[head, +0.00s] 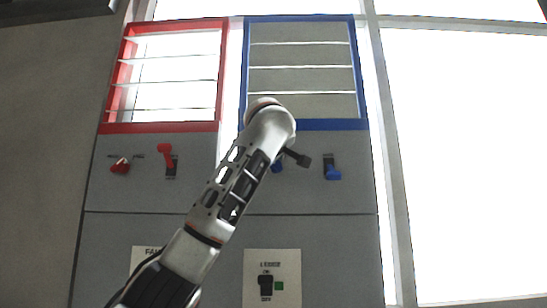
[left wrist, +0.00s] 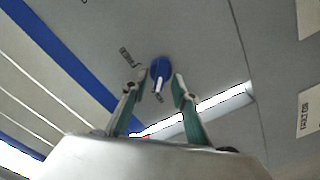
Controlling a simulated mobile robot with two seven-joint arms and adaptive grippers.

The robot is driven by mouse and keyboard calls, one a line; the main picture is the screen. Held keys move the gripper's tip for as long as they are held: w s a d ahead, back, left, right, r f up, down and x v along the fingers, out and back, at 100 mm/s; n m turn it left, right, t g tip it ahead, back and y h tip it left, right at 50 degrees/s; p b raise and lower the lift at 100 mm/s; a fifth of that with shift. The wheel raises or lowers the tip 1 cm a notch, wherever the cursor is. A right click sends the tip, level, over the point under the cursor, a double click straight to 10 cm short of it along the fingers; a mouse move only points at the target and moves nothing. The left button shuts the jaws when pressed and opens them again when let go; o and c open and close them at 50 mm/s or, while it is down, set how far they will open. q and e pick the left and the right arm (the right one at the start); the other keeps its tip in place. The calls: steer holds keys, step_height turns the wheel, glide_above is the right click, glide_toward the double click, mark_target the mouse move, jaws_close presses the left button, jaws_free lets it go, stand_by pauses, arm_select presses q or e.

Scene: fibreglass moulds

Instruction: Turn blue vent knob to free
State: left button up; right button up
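The blue vent knob (left wrist: 160,68) shows in the left wrist view on the grey panel, between the two fingers of my left gripper (left wrist: 158,88). The fingers are apart, one on each side of the knob; I cannot tell whether either touches it. In the head view only a small part of the blue knob (head: 277,167) shows beside my left arm, which hides the rest and most of the gripper. Small dark labels (left wrist: 127,58) are near the knob. The blue-framed vent (head: 303,124) above has its slats closed. My right gripper is not in view.
A blue lever (head: 332,171) sits right of the knob. A red knob (head: 120,166) and red lever (head: 166,154) are at the left, under a red-framed vent (head: 160,127) with open slats. A lower panel carries a black switch (head: 265,286) and green square (head: 280,286).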

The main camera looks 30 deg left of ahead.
arm_select(q)
jaws_close()
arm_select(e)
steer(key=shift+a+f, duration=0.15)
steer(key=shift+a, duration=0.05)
